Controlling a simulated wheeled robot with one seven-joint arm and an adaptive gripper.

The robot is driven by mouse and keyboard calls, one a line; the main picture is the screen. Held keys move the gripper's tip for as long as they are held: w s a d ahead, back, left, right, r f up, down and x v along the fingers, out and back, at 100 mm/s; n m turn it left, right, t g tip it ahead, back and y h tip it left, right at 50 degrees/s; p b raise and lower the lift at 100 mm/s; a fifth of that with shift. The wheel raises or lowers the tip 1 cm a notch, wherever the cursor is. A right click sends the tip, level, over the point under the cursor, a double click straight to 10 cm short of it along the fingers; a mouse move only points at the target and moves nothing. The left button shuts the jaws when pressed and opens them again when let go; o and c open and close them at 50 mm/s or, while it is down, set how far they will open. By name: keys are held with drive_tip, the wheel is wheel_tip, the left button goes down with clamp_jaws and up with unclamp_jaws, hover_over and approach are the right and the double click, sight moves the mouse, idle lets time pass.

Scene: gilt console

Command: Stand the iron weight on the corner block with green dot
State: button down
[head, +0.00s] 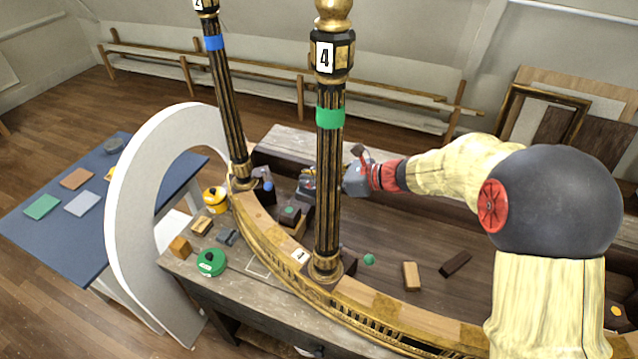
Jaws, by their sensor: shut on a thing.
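My gripper (309,183) reaches in from the right, behind the green-banded column (328,190), which hides part of it. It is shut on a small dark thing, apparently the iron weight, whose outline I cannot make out. A dark corner block with a green dot (290,213) stands left of that column, below and slightly left of my gripper. The held thing appears above and behind this block; I cannot tell the exact gap. Another dark block with a blue dot (262,177) stands by the blue-banded column (230,110).
The curved gilt rail (262,232) and both columns stand in front of the work area. Loose wooden pieces (411,276) and a green ball-like thing (370,259) lie inside. A green tin (211,262) and yellow tin (215,199) stand outside. A white arch (150,210) is at left.

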drive_tip(key=shift+w+a+f+b, duration=0.1)
drive_tip(key=shift+w+a+f, duration=0.65)
drive_tip(key=shift+a+f, duration=0.75)
drive_tip(key=shift+w+a+f+b, duration=0.1)
drive_tip(key=shift+w+a+f, duration=0.85)
drive_tip(key=shift+f, duration=0.95)
drive_tip(key=shift+w+a+f+b, duration=0.1)
drive_tip(key=shift+w+a+f, duration=0.4)
drive_tip(key=shift+a+f, duration=1.1)
drive_tip(key=shift+d+f, duration=0.1)
drive_tip(key=shift+f, duration=0.15)
drive_tip(key=c, duration=2.3)
unclamp_jaws()
drive_tip(key=shift+s+f, duration=0.1)
drive_tip(key=shift+f, duration=0.1)
drive_tip(key=o, duration=0.5)
drive_tip(key=shift+c, duration=0.2)
drive_tip(key=shift+r, duration=0.1)
